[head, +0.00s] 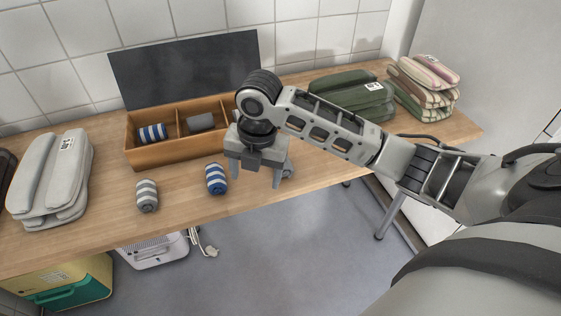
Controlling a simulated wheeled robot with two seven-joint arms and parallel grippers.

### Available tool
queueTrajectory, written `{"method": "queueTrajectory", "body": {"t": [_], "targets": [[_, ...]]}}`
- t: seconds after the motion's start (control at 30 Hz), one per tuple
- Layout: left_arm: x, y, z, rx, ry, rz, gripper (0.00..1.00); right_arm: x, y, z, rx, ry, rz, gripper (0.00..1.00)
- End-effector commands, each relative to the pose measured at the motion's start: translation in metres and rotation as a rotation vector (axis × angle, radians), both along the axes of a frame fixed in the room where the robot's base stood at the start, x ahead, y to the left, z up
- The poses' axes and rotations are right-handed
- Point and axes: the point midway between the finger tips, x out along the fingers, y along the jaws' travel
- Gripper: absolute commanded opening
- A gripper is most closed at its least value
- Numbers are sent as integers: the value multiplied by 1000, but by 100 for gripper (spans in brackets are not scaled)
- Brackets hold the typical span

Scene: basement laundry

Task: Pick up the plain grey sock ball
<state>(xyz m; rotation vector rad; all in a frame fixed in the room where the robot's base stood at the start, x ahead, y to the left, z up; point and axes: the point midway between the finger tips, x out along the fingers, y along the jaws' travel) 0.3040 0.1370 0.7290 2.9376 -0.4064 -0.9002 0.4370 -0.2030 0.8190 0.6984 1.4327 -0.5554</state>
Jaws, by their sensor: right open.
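A plain grey rolled sock ball (288,171) lies near the front edge of the wooden table, partly hidden behind a finger of my right gripper (257,176). The right gripper points down with its fingers apart and nothing visible between them. It appears above the table's front edge, just left of the grey ball. Another plain grey roll (201,121) sits in the middle compartment of the wooden box (165,155). My left gripper is out of view.
A blue-striped roll (215,179) and a grey-striped roll (147,196) lie before the box. Another blue-striped roll (152,133) is in its left compartment. Folded grey (50,185), green (350,95) and striped (425,90) cloths stand on the table (105,215).

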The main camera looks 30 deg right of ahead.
Motion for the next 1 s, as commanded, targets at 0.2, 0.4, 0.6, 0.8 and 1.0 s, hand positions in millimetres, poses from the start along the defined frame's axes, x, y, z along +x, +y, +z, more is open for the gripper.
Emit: {"method": "queueTrajectory", "body": {"t": [0.2,0.4,0.6,0.8,1.0], "targets": [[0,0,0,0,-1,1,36,43,-67,72,-87,43,372,69],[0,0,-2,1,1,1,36,50,-90,98,-85,60,502,69],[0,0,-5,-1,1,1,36,50,-91,67,-81,65,516,69],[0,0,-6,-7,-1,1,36,50,-91,24,-82,63,516,69],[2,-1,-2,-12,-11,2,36,50,-91,-1,-83,59,514,69]]}}
